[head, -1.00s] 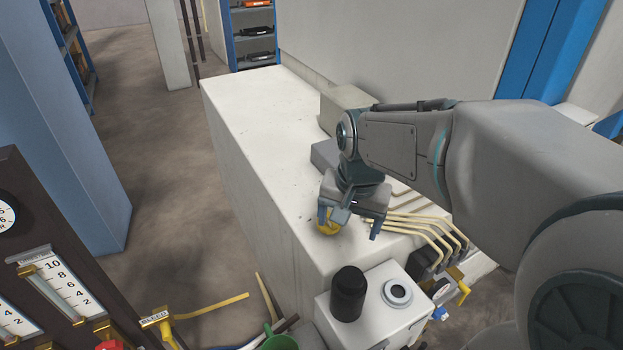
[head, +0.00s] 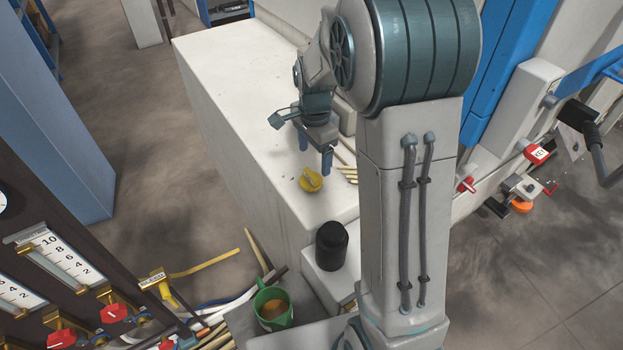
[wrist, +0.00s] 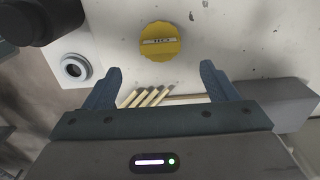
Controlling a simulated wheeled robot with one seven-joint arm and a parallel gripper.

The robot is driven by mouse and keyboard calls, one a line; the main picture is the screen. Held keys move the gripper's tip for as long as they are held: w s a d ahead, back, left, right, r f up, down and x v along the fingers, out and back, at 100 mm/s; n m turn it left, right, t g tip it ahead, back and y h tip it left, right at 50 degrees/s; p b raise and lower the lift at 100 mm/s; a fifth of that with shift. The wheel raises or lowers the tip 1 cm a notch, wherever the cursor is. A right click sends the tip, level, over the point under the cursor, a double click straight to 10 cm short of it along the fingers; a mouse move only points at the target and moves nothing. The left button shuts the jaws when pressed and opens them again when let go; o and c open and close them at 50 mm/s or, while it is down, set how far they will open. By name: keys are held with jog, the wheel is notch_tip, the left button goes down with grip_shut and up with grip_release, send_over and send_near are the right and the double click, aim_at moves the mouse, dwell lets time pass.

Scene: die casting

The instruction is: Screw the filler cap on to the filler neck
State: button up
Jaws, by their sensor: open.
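The yellow filler cap (head: 311,180) lies on the white bench top near its front edge. In the wrist view the cap (wrist: 160,42) shows from above, beyond my fingertips and roughly centred between them. My gripper (head: 315,165) is open and empty, above and just behind the cap, apart from it; its two fingers also show in the wrist view (wrist: 161,75). The filler neck (wrist: 74,67), a pale ring with a dark hole, sits on a white box at the left of the wrist view. In the head view my arm hides the neck.
A black cylinder (head: 332,246) stands on the white box (head: 320,283) beside the neck. Pale yellow pipes (wrist: 147,97) and a grey block (wrist: 275,92) lie near my gripper. A green cup (head: 272,308) stands at the front. The bench top (head: 225,65) is clear on the left.

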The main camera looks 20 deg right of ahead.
aim_at(311, 174)
jog(key=f, duration=0.5)
jog(key=f+p, duration=0.1)
jog(key=f, duration=0.1)
jog(key=shift+a+f, duration=0.35)
jog(key=c, duration=1.1)
